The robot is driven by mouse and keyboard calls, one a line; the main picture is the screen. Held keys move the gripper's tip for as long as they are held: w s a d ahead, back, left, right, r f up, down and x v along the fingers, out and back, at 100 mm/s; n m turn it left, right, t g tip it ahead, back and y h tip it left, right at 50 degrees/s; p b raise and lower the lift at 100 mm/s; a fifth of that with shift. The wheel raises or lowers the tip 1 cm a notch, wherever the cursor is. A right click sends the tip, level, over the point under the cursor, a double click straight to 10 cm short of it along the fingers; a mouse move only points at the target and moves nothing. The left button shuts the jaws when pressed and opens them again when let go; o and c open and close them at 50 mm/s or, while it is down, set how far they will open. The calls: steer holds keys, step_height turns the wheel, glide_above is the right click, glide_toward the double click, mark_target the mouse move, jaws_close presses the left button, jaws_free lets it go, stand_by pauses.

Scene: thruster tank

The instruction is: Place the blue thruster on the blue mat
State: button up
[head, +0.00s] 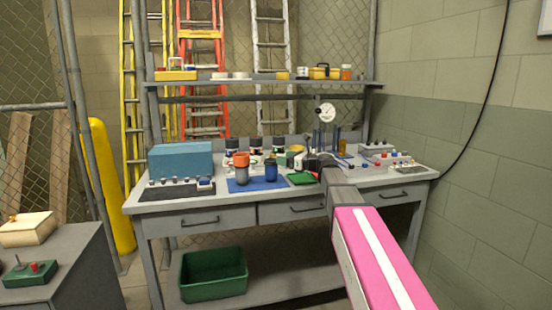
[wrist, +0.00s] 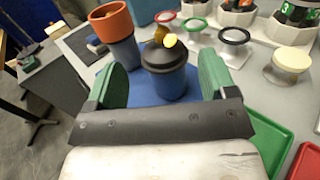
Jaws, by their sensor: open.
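The blue thruster (head: 271,171) stands upright on the blue mat (head: 245,187), near its right side in the head view. In the wrist view, the blue thruster (wrist: 166,78) has a dark cap with a yellow piece on top. The blue mat (wrist: 140,98) shows around its base. My gripper (wrist: 163,70) is open, with one green finger on each side of the blue thruster in the picture; I cannot tell whether they touch it. In the head view, my gripper's fingers are hard to make out.
An orange-topped thruster (head: 241,168) stands on the mat left of the blue one. A green tray (head: 302,179) lies right of the mat. A teal box (head: 181,160) stands at the left. Small stands, including a red-rimmed one (wrist: 234,37), crowd the bench behind.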

steer(key=shift+v, duration=2.35)
